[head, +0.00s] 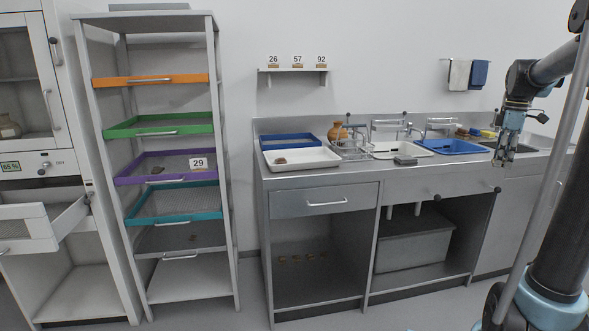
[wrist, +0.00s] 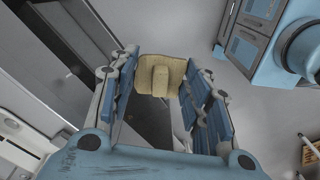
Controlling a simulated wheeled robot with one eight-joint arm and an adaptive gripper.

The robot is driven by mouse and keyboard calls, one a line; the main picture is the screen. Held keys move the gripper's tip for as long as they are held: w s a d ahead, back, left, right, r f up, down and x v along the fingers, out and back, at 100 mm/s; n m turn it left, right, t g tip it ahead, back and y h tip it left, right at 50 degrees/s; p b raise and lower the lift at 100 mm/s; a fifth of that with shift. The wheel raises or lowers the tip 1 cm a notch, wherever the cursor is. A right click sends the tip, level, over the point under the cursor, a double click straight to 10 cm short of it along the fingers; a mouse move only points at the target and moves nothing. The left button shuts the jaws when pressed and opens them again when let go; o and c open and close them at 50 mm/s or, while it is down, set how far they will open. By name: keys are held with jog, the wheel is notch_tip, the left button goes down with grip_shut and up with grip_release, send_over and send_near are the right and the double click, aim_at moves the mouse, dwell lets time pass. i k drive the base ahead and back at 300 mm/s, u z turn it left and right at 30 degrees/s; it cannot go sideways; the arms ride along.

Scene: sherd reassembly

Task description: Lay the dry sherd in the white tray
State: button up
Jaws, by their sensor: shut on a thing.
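My gripper (head: 503,157) is at the right of the head view, above the right end of the counter. In the wrist view my gripper (wrist: 158,100) is shut on a tan sherd (wrist: 160,76) with a raised rib, held between the blue-padded fingers. The sherd is too small to make out in the head view, and I cannot tell by sight whether it is dry. The white tray (head: 318,156) stands at the left end of the counter, well to the left of my gripper. A small brown sherd (head: 280,160) lies in it.
Behind the white tray is a blue tray (head: 290,140); to its right are a wire rack (head: 352,152) with an orange jar (head: 337,133), a white basin (head: 385,154) and a blue basin (head: 458,147). A grey block (head: 405,160) lies at the front edge.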

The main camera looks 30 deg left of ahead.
aim_at(315, 160)
jog(key=u, duration=1.3)
jog(key=i, duration=1)
